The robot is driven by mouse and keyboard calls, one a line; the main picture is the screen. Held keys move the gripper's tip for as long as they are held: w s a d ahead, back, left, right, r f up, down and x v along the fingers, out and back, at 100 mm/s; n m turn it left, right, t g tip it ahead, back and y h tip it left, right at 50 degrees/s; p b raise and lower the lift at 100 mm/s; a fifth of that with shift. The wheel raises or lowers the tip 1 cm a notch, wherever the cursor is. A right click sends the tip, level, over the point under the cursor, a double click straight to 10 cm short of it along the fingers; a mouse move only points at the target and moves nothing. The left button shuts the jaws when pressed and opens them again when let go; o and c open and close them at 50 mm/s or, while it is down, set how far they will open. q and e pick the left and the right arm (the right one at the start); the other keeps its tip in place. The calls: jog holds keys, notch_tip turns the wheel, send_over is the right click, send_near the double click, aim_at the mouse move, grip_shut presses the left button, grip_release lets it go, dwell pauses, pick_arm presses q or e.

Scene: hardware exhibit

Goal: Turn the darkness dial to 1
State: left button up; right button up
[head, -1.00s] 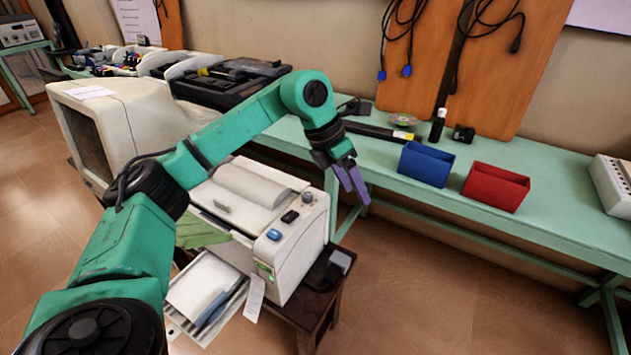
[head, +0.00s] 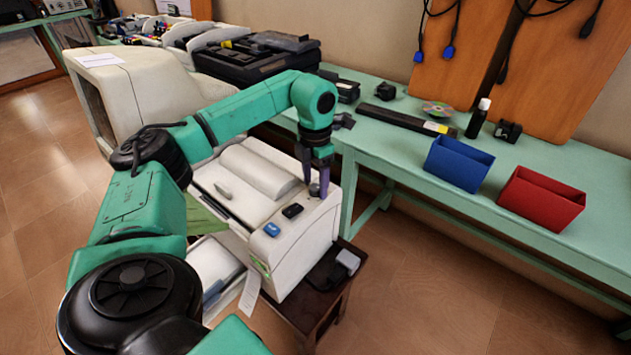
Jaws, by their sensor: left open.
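A white printer-like machine (head: 290,235) stands on a small dark brown stand. On the right strip of its top are a blue button (head: 271,230), a black button (head: 292,211) and, farther back, a small grey dial (head: 314,190). My left gripper (head: 316,191) points straight down at the dial, its purple fingers open and around or just above it. The fingers partly hide the dial. I cannot tell if they touch it, and its markings are too small to read. My right gripper is not in view.
A green bench (head: 400,150) runs behind, holding a blue bin (head: 459,164), a red bin (head: 541,199) and a black bottle (head: 477,119). An old beige monitor (head: 140,95) stands left of the machine. Floor at the right front is clear.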

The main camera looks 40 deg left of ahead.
pick_arm(q)
jog(key=shift+f, duration=0.25)
grip_shut()
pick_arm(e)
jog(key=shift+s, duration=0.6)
